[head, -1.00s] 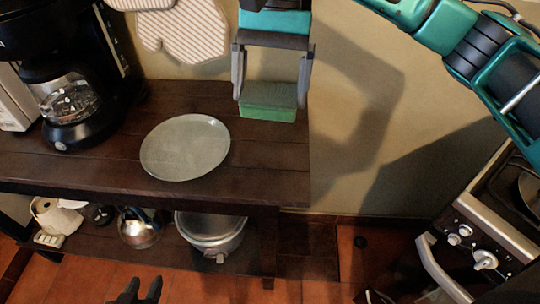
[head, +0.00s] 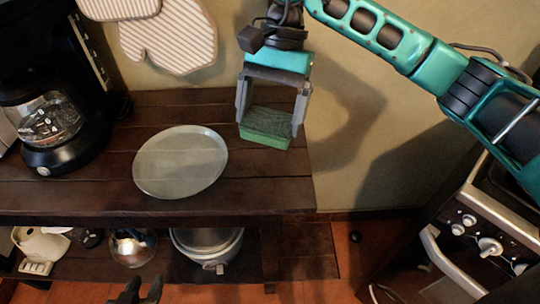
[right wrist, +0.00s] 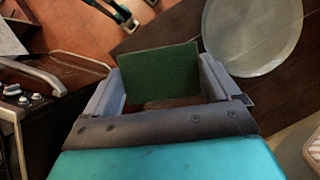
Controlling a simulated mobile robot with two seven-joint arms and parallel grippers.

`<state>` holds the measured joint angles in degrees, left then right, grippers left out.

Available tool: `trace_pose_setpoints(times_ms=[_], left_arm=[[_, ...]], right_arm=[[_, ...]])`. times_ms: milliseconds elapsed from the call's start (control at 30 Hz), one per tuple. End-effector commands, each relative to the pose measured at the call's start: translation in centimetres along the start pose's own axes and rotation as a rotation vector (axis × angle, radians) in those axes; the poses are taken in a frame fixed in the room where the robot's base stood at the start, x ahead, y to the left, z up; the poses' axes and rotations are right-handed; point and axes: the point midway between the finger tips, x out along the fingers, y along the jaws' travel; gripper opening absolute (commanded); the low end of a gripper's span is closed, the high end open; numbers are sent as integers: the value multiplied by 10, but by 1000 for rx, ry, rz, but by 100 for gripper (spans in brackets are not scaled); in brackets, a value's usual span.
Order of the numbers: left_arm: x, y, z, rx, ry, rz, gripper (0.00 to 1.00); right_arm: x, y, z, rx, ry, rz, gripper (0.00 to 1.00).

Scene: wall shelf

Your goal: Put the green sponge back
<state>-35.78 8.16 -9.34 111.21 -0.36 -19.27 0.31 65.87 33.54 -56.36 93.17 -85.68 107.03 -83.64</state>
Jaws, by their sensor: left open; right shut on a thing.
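The green sponge (head: 266,129) is between the fingers of my right gripper (head: 268,122), at the back right of the dark wooden shelf top (head: 120,190). The right gripper is shut on it, one finger on each side. The sponge's underside is at or just above the boards; I cannot tell if it touches. In the right wrist view the sponge (right wrist: 162,73) spans the gap between the fingers (right wrist: 163,88). My left gripper (head: 138,292) is open and empty at the bottom edge of the head view, low in front of the shelf.
A round grey-green plate (head: 180,162) lies left of the sponge. A coffee maker (head: 48,120) stands at the far left. Striped oven mitts (head: 175,38) hang on the wall. A pot (head: 207,245) and kettle (head: 132,246) sit on the lower shelf. A stove (head: 470,235) stands at the right.

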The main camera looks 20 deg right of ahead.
Motion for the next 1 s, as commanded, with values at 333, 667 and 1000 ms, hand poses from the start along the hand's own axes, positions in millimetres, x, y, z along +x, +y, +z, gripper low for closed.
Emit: trace_pose_setpoints(times_ms=[333, 667, 1000], left_arm=[[-1, 0, 0, 0, -1, 1, 41], [-1, 0, 0, 0, -1, 1, 41], [0, 0, 0, 0, -1, 0, 41]], right_arm=[[60, 2, -26, 1, 0, 1, 61], [93, 3, -40, 2, -3, 1, 61], [102, 3, -44, -1, 1, 0, 61]])
